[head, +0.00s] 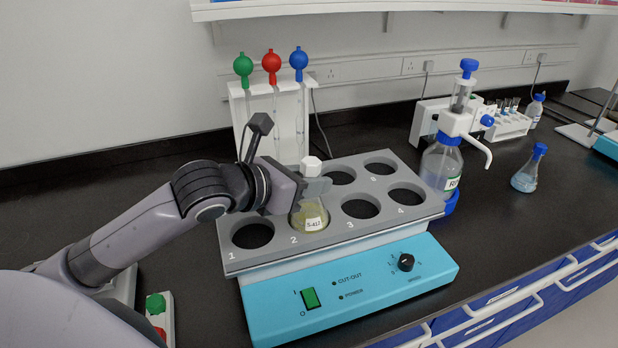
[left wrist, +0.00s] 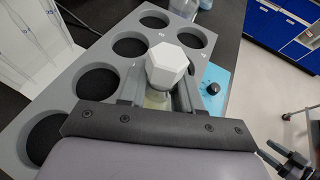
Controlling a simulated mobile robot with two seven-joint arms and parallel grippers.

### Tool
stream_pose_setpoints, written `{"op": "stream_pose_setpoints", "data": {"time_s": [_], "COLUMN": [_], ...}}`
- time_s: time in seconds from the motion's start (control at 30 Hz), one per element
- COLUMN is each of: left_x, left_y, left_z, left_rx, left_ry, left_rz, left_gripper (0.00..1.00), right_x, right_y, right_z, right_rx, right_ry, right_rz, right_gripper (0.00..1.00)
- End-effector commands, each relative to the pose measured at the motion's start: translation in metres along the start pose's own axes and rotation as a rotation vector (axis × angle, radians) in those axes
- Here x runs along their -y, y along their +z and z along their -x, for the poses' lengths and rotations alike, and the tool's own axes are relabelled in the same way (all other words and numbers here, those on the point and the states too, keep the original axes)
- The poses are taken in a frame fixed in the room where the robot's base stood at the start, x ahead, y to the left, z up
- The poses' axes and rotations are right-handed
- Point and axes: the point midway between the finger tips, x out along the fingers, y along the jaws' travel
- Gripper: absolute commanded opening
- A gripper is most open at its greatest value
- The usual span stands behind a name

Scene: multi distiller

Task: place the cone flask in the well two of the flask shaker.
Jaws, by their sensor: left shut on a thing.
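The cone flask (head: 309,214) has a white stopper, a label and yellowish liquid. It is upright at well two of the flask shaker (head: 345,277), in the front row between wells one and three. Its lower part is hidden by the shaker top, so I cannot tell how deep it sits. My left gripper (head: 316,187) is shut on the flask's neck, just under the stopper. In the left wrist view the white stopper (left wrist: 167,64) stands between the fingers (left wrist: 160,95).
The shaker's other visible wells are empty. A pipette stand (head: 243,105) with green, red and blue bulbs is behind the shaker. A dispenser bottle (head: 441,165) is close to its right end. A small blue-capped flask (head: 525,178) is farther right, with clear bench around it.

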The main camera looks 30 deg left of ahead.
Motion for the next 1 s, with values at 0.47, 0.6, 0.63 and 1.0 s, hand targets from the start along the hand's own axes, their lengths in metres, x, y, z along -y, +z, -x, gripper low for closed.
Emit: {"op": "stream_pose_setpoints", "data": {"time_s": [0.47, 0.6, 0.63, 1.0], "left_x": [-0.0001, 0.0, 0.0, -0.0012], "left_y": [-0.0025, -0.0025, -0.0025, 0.0044], "left_z": [-0.0011, -0.0011, -0.0011, 0.0027], "left_rx": [0.0, 0.0, 0.0, 0.001], "left_ry": [0.0, 0.0, 0.0, 0.003], "left_rz": [0.0, 0.0, 0.0, -0.002], "left_gripper": [0.59, 0.59, 0.59, 0.59], "right_x": [-0.0002, -0.0002, -0.0002, -0.0006], "right_y": [0.0002, 0.0001, 0.0001, -0.0023], "right_z": [-0.0009, -0.0009, -0.0009, -0.0009], "right_rx": [-0.001, -0.002, -0.002, -0.005], "right_ry": [0.0, 0.0, 0.0, 0.001], "right_rz": [0.0, 0.0, 0.0, 0.001], "right_gripper": [0.62, 0.62, 0.62, 0.62]}}
